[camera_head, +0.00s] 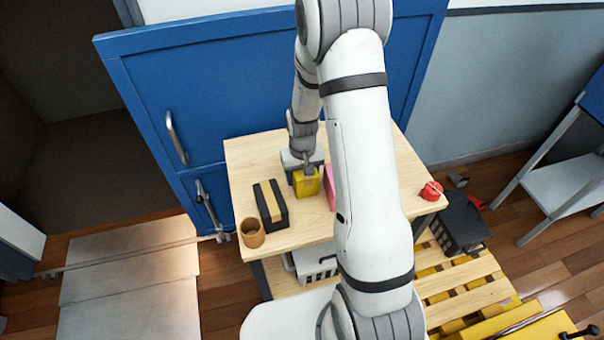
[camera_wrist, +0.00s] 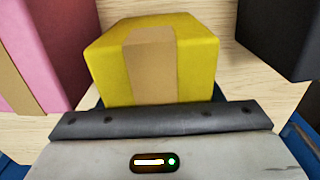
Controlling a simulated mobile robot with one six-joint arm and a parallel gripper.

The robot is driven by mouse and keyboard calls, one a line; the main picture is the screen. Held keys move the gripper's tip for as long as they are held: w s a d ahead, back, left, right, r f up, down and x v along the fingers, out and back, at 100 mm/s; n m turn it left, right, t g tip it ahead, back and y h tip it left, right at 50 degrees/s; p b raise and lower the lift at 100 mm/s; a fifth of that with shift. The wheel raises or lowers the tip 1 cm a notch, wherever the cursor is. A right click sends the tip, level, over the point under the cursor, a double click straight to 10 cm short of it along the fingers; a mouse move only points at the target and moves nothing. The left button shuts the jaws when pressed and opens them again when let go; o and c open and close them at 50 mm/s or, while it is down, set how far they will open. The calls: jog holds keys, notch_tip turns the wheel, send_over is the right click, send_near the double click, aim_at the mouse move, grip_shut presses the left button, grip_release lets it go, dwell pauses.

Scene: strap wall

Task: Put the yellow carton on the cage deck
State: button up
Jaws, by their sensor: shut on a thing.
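The yellow carton (camera_head: 306,184) is on the light wood table, with a tan strip of tape across its top. In the wrist view the yellow carton (camera_wrist: 202,62) fills the space just beyond my gripper's body. My gripper (camera_head: 304,166) comes down over the carton and is shut on it. The fingertips are mostly hidden in both views. I cannot tell whether the carton still touches the table (camera_head: 258,152). I cannot clearly make out the cage deck in these views.
A pink carton (camera_head: 329,186) stands close beside the yellow one, partly behind my arm. A black carton (camera_head: 271,204) and a brown cup (camera_head: 252,233) are to the left. A red object (camera_head: 431,191) sits at the table's right edge. Blue doors (camera_head: 222,85) rise behind.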

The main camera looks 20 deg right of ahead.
jog(key=shift+f, duration=0.15)
jog(key=o, duration=0.9)
